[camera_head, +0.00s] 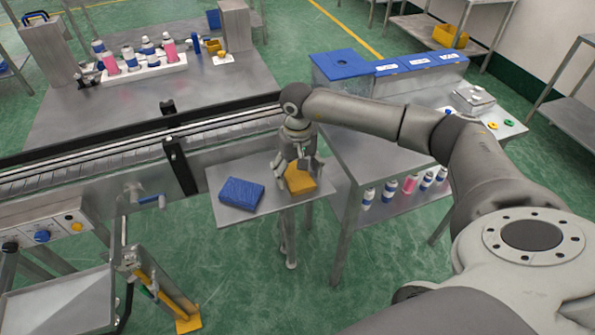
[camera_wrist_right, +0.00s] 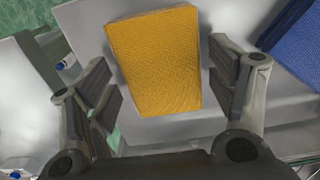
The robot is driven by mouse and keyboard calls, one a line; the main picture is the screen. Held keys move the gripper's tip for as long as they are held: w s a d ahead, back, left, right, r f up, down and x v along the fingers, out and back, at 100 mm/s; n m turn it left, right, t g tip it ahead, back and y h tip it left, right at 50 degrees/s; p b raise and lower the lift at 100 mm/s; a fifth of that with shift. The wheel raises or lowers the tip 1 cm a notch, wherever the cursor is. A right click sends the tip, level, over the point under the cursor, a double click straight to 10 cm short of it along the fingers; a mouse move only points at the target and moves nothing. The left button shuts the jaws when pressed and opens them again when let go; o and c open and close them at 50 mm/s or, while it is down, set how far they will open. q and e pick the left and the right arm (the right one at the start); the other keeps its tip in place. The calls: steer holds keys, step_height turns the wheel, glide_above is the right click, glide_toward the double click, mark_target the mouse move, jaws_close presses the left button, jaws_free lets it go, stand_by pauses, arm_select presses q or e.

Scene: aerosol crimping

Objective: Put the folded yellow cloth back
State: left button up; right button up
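The folded yellow cloth (camera_head: 301,180) lies on a small grey metal shelf (camera_head: 232,212) beside the conveyor. In the right wrist view the cloth (camera_wrist_right: 155,60) lies flat between and beyond my open fingers, with a gap on each side. My right gripper (camera_head: 299,164) points down over the cloth and covers part of it in the head view. It is open, with its fingers (camera_wrist_right: 160,82) apart and nothing held. I cannot tell the exact height of the fingertips above the shelf. My left gripper is not in view.
A folded blue cloth (camera_head: 241,194) lies left of the yellow one on the same shelf. The conveyor (camera_head: 85,172) runs behind the shelf. A table with blue-lidded boxes (camera_head: 342,66) stands to the right, with several bottles (camera_head: 410,184) on its lower shelf.

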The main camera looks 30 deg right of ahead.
mark_target(297, 174)
stand_by(0.3)
steer(key=shift+r, duration=0.2)
steer(key=shift+w+r, duration=0.1)
steer(key=shift+r, duration=0.3)
step_height(297, 174, up, 11)
steer(key=b, duration=0.3)
steer(key=shift+a, duration=0.1)
